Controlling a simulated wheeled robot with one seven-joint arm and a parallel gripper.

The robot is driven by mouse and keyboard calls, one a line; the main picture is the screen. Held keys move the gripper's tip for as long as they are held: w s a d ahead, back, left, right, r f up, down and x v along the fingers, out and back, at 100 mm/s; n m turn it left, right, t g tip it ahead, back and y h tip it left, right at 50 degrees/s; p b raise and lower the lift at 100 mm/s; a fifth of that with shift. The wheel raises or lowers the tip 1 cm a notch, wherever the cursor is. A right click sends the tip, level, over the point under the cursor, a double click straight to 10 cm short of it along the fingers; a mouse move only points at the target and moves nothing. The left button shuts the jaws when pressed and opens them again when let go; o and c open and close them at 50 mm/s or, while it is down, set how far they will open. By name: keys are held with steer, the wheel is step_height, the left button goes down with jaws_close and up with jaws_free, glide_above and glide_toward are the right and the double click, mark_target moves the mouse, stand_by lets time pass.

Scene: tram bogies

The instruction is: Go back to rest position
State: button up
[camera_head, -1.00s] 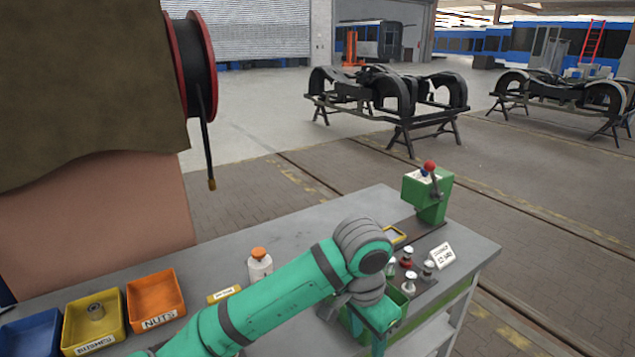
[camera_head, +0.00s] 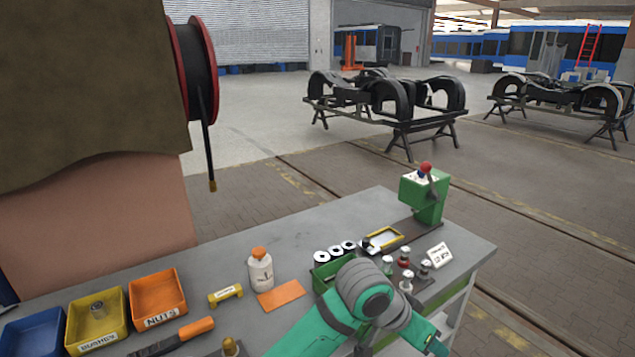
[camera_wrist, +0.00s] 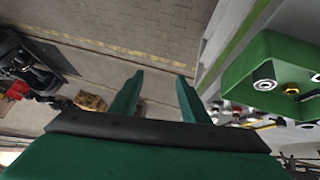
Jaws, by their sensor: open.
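My gripper shows in the wrist view (camera_wrist: 155,100) with its two green fingers spread apart and nothing between them. The floor shows beyond the fingers. In the head view my green arm with grey joints (camera_head: 365,292) reaches over the front right of the workbench (camera_head: 220,262).
Orange (camera_head: 158,300), yellow (camera_head: 97,318) and blue (camera_head: 32,335) bins line the left side. A white bottle (camera_head: 260,272) stands mid-bench. Small knobbed parts (camera_head: 405,257) and a green lever device (camera_head: 424,195) are at the right. Bogies (camera_head: 385,100) stand beyond on clear floor.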

steer(key=w+d+n+t+h, duration=0.1)
steer(key=d+n+t+h, duration=0.5)
steer(key=d+t+h, duration=0.1)
steer(key=s+a+f+n+t+y, duration=0.7)
steer(key=s+a+f+n+y, duration=0.4)
steer(key=a+f, duration=0.55)
steer(key=s+a+m+y, duration=0.1)
steer(key=s+a, duration=0.3)
steer(key=s, duration=0.4)
steer(key=s+a+f+m+y, duration=0.1)
steer(key=s+a+m, duration=0.2)
steer(key=s, duration=0.5)
steer(key=s+a+f+m+y, duration=0.1)
steer(key=s+a, duration=0.4)
steer(key=s, duration=0.3)
steer(key=shift+s+a+m+g, duration=0.15)
steer(key=shift+a+m+g, duration=0.15)
steer(key=shift+a+m, duration=0.1)
